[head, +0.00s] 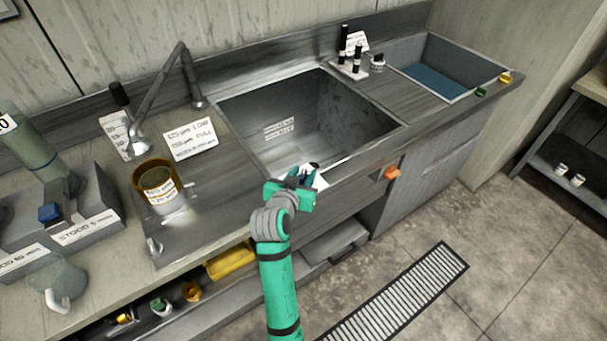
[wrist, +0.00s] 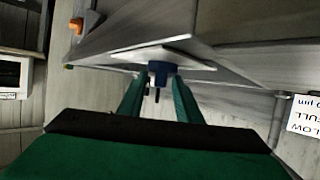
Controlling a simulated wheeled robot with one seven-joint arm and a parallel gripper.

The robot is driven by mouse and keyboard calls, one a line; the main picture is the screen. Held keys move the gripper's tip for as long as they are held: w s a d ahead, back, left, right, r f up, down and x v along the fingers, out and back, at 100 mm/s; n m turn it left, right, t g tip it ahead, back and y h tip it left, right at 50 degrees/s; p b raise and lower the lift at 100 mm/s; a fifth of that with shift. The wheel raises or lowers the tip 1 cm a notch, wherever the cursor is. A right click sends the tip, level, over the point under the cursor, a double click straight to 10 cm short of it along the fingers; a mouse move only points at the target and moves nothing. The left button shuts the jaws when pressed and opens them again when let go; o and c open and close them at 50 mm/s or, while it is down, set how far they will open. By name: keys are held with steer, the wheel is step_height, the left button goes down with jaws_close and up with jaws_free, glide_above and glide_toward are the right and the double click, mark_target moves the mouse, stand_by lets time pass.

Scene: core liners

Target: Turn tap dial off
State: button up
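A dark blue dial (wrist: 162,70) sits on a white plate (wrist: 130,57) at the sink's front edge in the wrist view. A small dark bar hangs from it between my fingers. In the head view the white plate (head: 320,182) is partly hidden behind my gripper (head: 310,180). My gripper also shows in the wrist view (wrist: 160,82), its two green fingers apart, with the tips at either side of the dial. I cannot tell whether they touch it. The bent metal tap (head: 160,90) stands behind the left counter, clear of my gripper.
The deep metal sink (head: 250,115) lies just beyond my gripper. An orange piece (head: 392,173) sticks out of the cabinet front to the right. The floor to the right is clear.

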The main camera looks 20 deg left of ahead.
steer(key=v, duration=1)
steer(key=shift+s, duration=0.25)
steer(key=shift+d+f+n+t+y, duration=0.6)
steer(key=shift+f+t+y, duration=0.4)
steer(key=shift+f+t, duration=1.1)
steer(key=w, duration=0.3)
steer(key=w+a, duration=0.1)
steer(key=w, duration=0.6)
steer(key=shift+a+r, duration=0.15)
jaws_close()
